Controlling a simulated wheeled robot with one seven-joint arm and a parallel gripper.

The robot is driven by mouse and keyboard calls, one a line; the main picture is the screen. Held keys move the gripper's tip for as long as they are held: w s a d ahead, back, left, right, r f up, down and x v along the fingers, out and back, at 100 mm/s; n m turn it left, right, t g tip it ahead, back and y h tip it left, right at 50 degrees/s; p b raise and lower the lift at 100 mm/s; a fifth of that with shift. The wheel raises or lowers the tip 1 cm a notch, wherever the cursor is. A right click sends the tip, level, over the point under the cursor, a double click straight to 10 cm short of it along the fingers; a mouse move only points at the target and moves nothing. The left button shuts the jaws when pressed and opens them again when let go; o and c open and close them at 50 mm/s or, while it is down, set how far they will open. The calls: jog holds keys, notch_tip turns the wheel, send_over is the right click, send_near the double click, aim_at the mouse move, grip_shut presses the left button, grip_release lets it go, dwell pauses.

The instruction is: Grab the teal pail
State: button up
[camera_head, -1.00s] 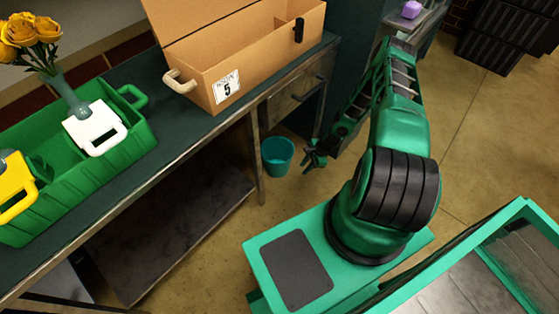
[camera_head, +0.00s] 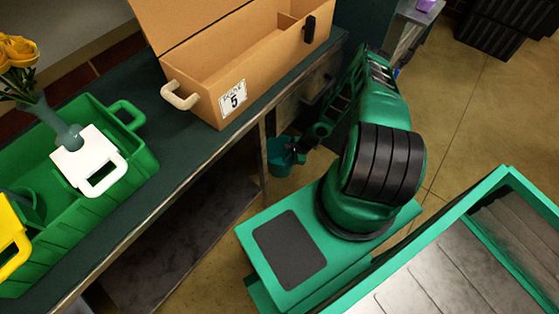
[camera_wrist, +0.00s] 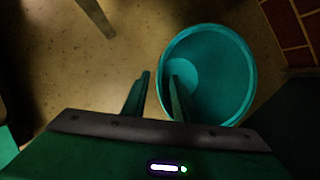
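The teal pail (camera_head: 279,158) stands on the floor by the bench leg in the head view, with my gripper (camera_head: 298,147) at its right side. In the wrist view I look down into the empty, round pail (camera_wrist: 224,72). My gripper (camera_wrist: 160,77) is open there. One finger lies outside the pail's left rim and the other overlaps the pail's opening, so the near left rim runs between them. I cannot tell how deep the inner finger reaches, and neither finger clearly touches the wall.
The bench (camera_head: 170,172) with a cardboard box (camera_head: 205,100) and a green crate (camera_head: 105,208) stands left of the pail. A metal leg (camera_wrist: 96,17) and a brick wall (camera_wrist: 292,30) are near it. Open floor (camera_head: 455,120) lies to the right.

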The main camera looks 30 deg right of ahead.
jog(key=f, duration=0.2)
jog(key=shift+w+f, duration=0.3)
jog(key=shift+x, duration=2.65)
jog(key=shift+c, duration=0.6)
grip_shut()
